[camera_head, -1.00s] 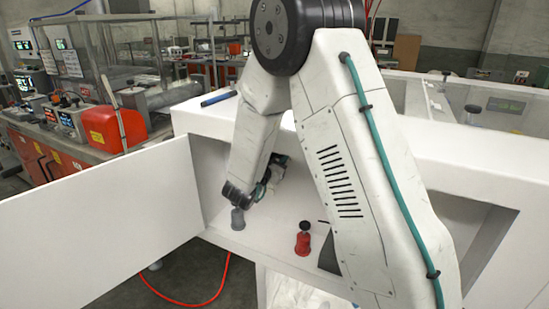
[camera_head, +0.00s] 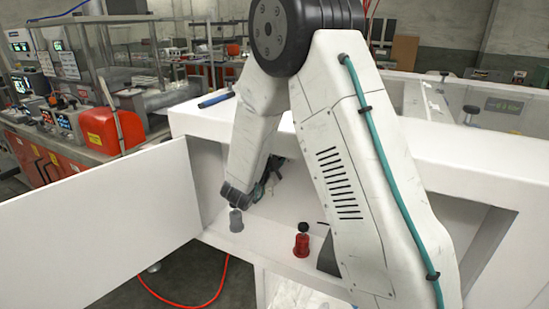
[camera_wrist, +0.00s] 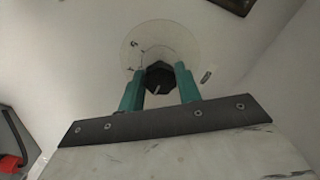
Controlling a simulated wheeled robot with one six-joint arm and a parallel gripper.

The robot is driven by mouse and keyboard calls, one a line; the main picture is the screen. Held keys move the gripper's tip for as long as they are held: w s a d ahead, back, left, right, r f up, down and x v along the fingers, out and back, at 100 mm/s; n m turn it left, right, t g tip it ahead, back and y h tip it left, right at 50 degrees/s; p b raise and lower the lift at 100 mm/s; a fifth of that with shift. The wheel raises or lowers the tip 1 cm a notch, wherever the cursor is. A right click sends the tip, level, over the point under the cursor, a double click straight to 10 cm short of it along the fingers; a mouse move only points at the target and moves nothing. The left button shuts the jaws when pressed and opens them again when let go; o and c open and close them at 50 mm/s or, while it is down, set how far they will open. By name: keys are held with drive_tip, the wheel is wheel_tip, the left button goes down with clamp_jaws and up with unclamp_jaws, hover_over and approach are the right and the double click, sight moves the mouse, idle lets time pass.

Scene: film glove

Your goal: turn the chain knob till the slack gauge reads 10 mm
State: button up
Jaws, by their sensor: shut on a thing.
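In the wrist view the black chain knob (camera_wrist: 158,77), with a white pointer line, sits in front of a round pale dial plate (camera_wrist: 150,45) on a white wall. The dial's dark marks are too small to read surely. My gripper (camera_wrist: 160,84) has its teal fingers on both sides of the knob and is shut on it. A dark-framed thing (camera_wrist: 236,4) is cut off at the top right edge; I cannot tell if it is the slack gauge. In the head view my arm hides the knob, and only a little of my gripper shows inside the white cabinet.
The white cabinet's door (camera_head: 95,235) stands open at the left. A grey object (camera_head: 236,220) and a red one (camera_head: 302,240) stand on the cabinet floor (camera_head: 265,238), close to my arm. A blue pen-like thing (camera_head: 216,100) lies on top.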

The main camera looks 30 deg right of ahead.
drive_tip(key=shift+s+a+f, duration=0.1)
drive_tip(key=shift+f, duration=0.15)
idle(0.3)
drive_tip(key=o, duration=0.9)
drive_tip(key=shift+o, duration=0.3)
drive_tip(key=shift+r, duration=0.1)
drive_tip(key=v, duration=0.7)
drive_tip(key=shift+s+a, duration=0.25)
drive_tip(key=shift+a, duration=0.05)
